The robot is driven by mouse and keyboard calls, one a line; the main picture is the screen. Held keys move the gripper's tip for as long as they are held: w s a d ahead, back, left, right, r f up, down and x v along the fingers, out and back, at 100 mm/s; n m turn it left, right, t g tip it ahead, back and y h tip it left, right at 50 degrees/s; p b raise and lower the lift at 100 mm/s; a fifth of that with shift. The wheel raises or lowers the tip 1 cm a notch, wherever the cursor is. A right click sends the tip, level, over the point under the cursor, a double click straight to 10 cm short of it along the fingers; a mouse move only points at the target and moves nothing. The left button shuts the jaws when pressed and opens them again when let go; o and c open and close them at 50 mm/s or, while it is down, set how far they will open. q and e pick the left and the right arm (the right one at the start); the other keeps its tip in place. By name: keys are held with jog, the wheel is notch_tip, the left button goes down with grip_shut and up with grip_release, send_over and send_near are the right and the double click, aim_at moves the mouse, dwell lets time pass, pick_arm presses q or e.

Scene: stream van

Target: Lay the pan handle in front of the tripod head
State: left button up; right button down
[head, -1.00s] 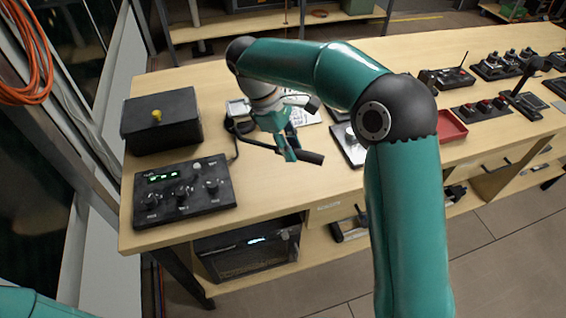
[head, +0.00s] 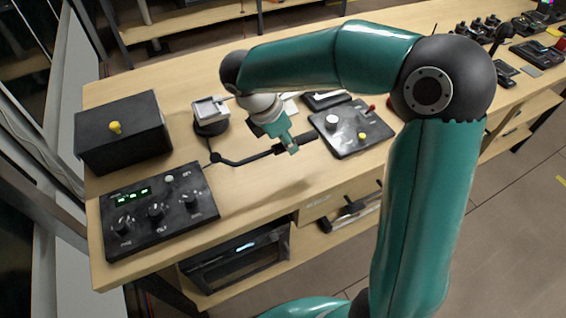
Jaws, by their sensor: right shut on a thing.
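The pan handle (head: 246,160) is a thin black rod with a bent left end and a thicker grip on the right. My right gripper (head: 291,148) is shut on the thicker grip part. The handle runs roughly left to right on the near side of the tripod head (head: 211,112), a silver plate on a round black base. The bent left end shows just below that base in the picture. A soft shadow lies on the bench nearer me; whether the handle touches the bench I cannot tell. My left gripper is not in view.
A black box with a yellow knob (head: 115,127) and a black control panel (head: 158,208) stand at the left. A dark plate with a white knob (head: 331,122) lies to the right of the gripper. Bare bench top (head: 250,195) lies between handle and front edge.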

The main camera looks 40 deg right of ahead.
aim_at(277, 147)
jog(key=shift+f, duration=3.7)
jog(key=c, duration=0.9)
grip_release()
jog(key=shift+f, duration=0.1)
jog(key=shift+c, duration=0.2)
jog(key=v, duration=1.2)
jog(key=shift+d, duration=0.1)
jog(key=shift+s, duration=0.1)
